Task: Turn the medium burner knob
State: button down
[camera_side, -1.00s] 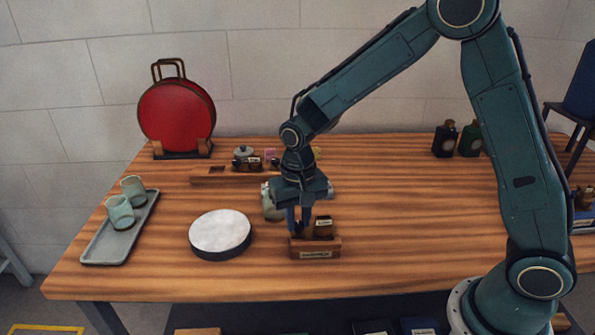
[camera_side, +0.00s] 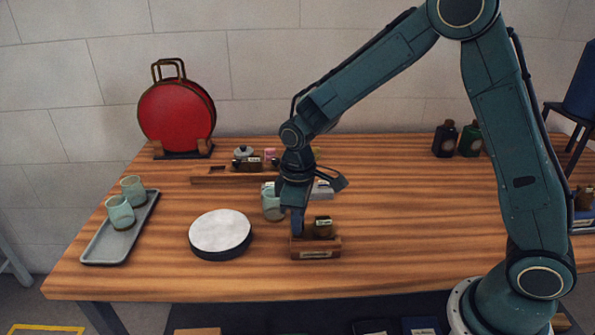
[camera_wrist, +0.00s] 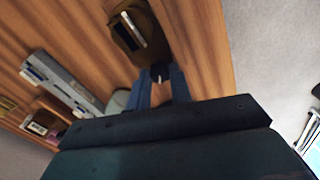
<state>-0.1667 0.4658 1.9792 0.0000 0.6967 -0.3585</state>
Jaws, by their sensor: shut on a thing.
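A small wooden stand (camera_side: 316,253) with a label on its front sits near the front middle of the table in the side view. A brown labelled piece (camera_side: 323,228) stands on it. My gripper (camera_side: 298,230) points down at the left part of this stand, shut on a small dark knob. In the wrist view the knob (camera_wrist: 160,73) shows a pale mark and sits between the fingertips, beside a brown rounded piece (camera_wrist: 145,35) with a pale plate. My fingers hide most of the knob in the side view. I cannot read which burner it belongs to.
A round white-topped disc (camera_side: 220,231) lies left of the stand. A pale green mug (camera_side: 271,206) is just behind my gripper. A grey tray (camera_side: 100,245) with two cups is at far left. A red round case (camera_side: 176,114) stands behind. The table's right part is largely clear.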

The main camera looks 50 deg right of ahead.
jog(key=n, duration=0.6)
dwell(0.4)
jog(key=c, duration=1.2)
grip_release()
jog(key=shift+c, duration=0.2)
jog(key=shift+r, duration=0.1)
notch_tip(320, 180, up, 14)
jog(key=shift+f, duration=0.2)
